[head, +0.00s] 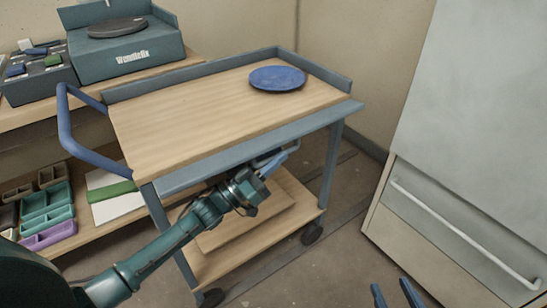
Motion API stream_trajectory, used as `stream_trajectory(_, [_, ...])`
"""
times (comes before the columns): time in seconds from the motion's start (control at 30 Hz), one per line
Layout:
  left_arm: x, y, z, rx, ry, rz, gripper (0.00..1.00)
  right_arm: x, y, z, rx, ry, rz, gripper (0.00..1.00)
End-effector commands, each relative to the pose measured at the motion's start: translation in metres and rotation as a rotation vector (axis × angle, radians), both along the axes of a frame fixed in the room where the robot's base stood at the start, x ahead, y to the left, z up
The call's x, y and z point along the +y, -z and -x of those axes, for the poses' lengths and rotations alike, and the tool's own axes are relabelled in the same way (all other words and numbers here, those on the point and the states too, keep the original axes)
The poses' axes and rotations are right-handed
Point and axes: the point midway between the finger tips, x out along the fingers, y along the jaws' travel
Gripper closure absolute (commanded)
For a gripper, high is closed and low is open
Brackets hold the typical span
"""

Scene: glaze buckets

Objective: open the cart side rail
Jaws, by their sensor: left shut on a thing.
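The cart (210,108) has a wooden top with raised grey-blue rails along its back and right end. The near side rail (250,148) runs along the front long edge as a grey-blue panel that sits low and leans outward, below the raised rails. My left gripper (280,158) is under this rail, near its middle, shut on what looks like the rail's handle; the contact is partly hidden by the fingers and the rail. My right gripper (391,285) shows only its two blue fingers at the bottom edge, apart and empty, away from the cart.
A blue disc (277,78) lies on the cart top at the back right. The cart's blue push handle (66,125) sticks out left. A white cabinet with a bar handle (465,235) stands at right. A workbench with trays (47,207) is behind left.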

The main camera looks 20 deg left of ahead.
Motion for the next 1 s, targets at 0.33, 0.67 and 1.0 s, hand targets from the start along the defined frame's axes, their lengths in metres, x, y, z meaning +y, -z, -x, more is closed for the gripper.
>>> stream_trajectory(0.33, [0.000, 0.000, 0.000, 0.002, -0.001, 0.000, 0.70, 0.000, 0.000, 0.000, 0.002, 0.000, 0.001, 0.64])
stream_trajectory(0.67, [0.001, 0.000, 0.001, 0.001, -0.001, 0.001, 0.64, 0.000, 0.000, 0.000, 0.003, 0.000, 0.001, 0.64])
stream_trajectory(1.0, [0.031, 0.021, 0.039, 0.008, -0.001, -0.002, 0.64, -0.001, -0.001, 0.001, 0.036, 0.000, 0.006, 0.64])
